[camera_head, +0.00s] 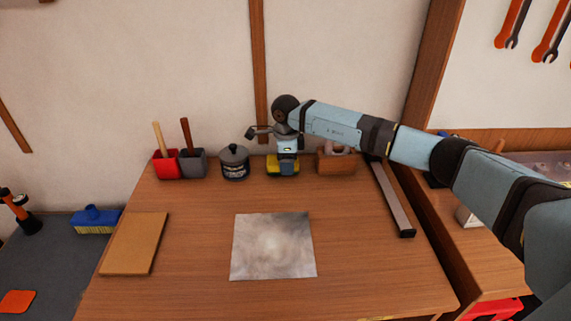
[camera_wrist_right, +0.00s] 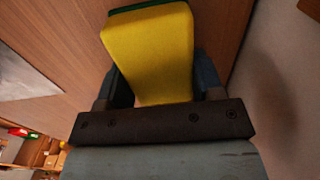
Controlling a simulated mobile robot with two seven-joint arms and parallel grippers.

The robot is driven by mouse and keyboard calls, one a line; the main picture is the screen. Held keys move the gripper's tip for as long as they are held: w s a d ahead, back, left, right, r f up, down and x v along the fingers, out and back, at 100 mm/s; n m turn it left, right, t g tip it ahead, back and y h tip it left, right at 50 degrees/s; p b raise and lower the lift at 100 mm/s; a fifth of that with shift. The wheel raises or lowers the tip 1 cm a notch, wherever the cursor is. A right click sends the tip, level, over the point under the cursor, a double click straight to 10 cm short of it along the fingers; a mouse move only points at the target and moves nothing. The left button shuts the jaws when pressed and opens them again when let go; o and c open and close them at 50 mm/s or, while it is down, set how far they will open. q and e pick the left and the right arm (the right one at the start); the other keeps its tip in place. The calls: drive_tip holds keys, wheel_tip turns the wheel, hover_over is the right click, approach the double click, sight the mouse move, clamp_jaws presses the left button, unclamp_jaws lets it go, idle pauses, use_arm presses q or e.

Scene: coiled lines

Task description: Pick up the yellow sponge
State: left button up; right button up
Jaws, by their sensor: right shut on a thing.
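The yellow sponge (camera_head: 283,168) is at the back of the wooden table, under my right gripper (camera_head: 284,158). In the right wrist view the sponge (camera_wrist_right: 150,50) is a yellow block with a dark green layer along its far edge. It sits between the two fingers of my right gripper (camera_wrist_right: 165,88), which is shut on it. In the head view the gripper hides the sponge's middle. I cannot tell whether the sponge touches the table. My left gripper is not in view.
A dark lidded pot (camera_head: 235,163) stands just left of the sponge, and a wooden block plane (camera_head: 336,162) just right. Red (camera_head: 166,165) and grey (camera_head: 192,164) containers stand farther left. A grey square sheet (camera_head: 273,246) and a brown board (camera_head: 134,244) lie in front. The front right is clear.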

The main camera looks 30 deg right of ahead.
wheel_tip(320, 180, up, 19)
drive_tip(key=shift+p, duration=0.35)
